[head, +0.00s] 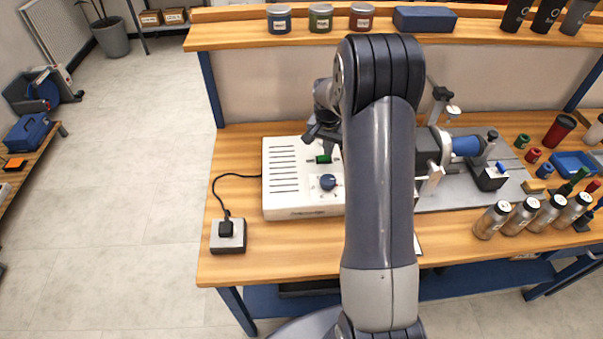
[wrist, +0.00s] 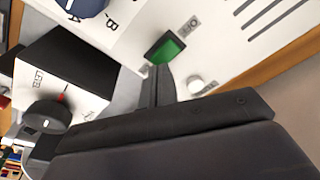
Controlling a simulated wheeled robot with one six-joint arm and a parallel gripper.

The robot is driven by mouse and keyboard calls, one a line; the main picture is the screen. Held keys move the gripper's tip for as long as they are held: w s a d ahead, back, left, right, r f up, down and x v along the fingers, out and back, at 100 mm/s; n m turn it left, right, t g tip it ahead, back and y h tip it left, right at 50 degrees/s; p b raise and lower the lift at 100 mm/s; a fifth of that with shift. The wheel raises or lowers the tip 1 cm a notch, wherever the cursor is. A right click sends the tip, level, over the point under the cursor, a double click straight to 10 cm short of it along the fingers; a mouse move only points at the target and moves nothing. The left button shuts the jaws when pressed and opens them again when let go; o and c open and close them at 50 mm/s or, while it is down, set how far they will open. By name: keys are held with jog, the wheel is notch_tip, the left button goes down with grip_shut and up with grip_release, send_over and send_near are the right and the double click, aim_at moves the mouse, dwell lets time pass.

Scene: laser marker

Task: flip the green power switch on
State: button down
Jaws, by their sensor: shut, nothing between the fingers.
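The green power switch (head: 323,158) sits on the top panel of a white control box (head: 290,211), left of my arm in the head view. In the wrist view the green switch (wrist: 166,47) looks like a rocker in a black frame, with a small label beside it. My gripper (wrist: 158,70) is shut and empty. Its fingertips appear right at the lower edge of the switch; I cannot tell whether they touch it. In the head view my gripper (head: 318,133) is just above the switch, and my forearm hides the right part of the box.
A blue knob (head: 328,182) stands near the switch on the same panel. A small white round part (wrist: 196,86) is beside my fingers. A black cable runs to a socket box (head: 228,237). Several metal tumblers (head: 521,216) stand at the right, with a clamped fixture behind.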

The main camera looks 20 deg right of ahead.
jog(key=shift+f+b, duration=0.5)
jog(key=shift+f, duration=0.2)
jog(key=shift+r, duration=0.1)
jog(key=shift+r+p, duration=2.2)
jog(key=shift+r, duration=1.3)
jog(key=shift+f, duration=0.2)
notch_tip(320, 180, down, 7)
jog(key=b, duration=0.4)
jog(key=shift+r, duration=0.15)
